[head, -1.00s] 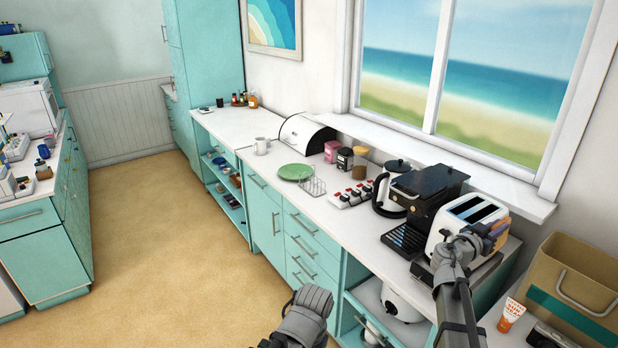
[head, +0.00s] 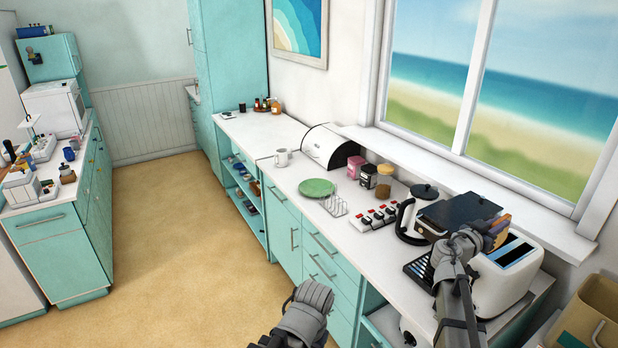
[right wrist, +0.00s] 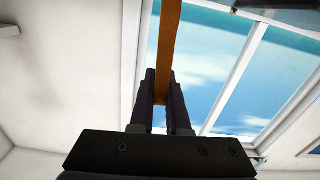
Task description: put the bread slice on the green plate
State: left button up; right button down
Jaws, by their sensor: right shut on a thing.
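The bread slice (head: 501,222) is held up at the tip of my right gripper (head: 490,236) in the head view, above the counter by the toaster and coffee machine. In the right wrist view its brown edge (right wrist: 170,38) rises between the two dark fingers of the right gripper (right wrist: 163,90), which are shut on it. The green plate (head: 317,188) lies flat on the white counter, farther back and left of the gripper, with nothing on it. Part of my left arm shows at the bottom centre; its fingers are not visible.
A wire rack (head: 334,205) stands right beside the plate. A white mug (head: 282,157), bread box (head: 328,147), jars, red-switched strip (head: 374,223), kettle (head: 416,212), coffee machine (head: 456,214) and white toaster (head: 510,272) line the counter. A brown bag (head: 592,312) is at lower right.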

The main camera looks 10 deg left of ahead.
aim_at(315, 191)
jog(key=i+j+u, duration=0.15)
jog(key=i+u, duration=0.15)
jog(key=i, duration=0.35)
jog(key=i+u, duration=0.3)
jog(key=i, duration=0.4)
jog(key=i+l+u, duration=0.2)
jog(key=i+u, duration=0.15)
jog(key=i, duration=0.2)
jog(key=l+u, duration=0.1)
jog(key=l, duration=0.15)
